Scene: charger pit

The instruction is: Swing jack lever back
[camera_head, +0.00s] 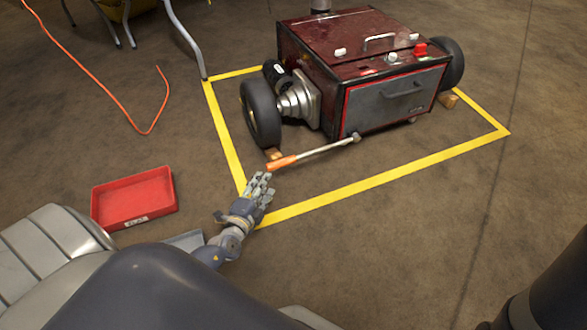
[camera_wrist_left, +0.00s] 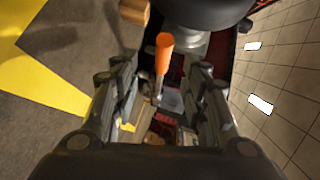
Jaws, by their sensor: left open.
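The jack lever (camera_head: 315,151) is a metal rod with an orange grip at its left end, low in front of the dark red machine (camera_head: 350,50). Its right end meets the machine near the front lower edge. My left gripper (camera_head: 262,180) is just short of the orange grip, in front of it and apart from it in the head view. In the left wrist view, the orange grip (camera_wrist_left: 164,42) shows ahead, between the open fingers (camera_wrist_left: 160,85), which do not touch it. The right gripper does not show.
Yellow tape (camera_head: 360,186) marks a rectangle on the floor around the machine. A wheel (camera_head: 262,112) and a wooden block (camera_head: 273,154) are close behind the orange grip. A red tray (camera_head: 134,198) lies at left. An orange cable (camera_head: 100,84) and chair legs are at upper left.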

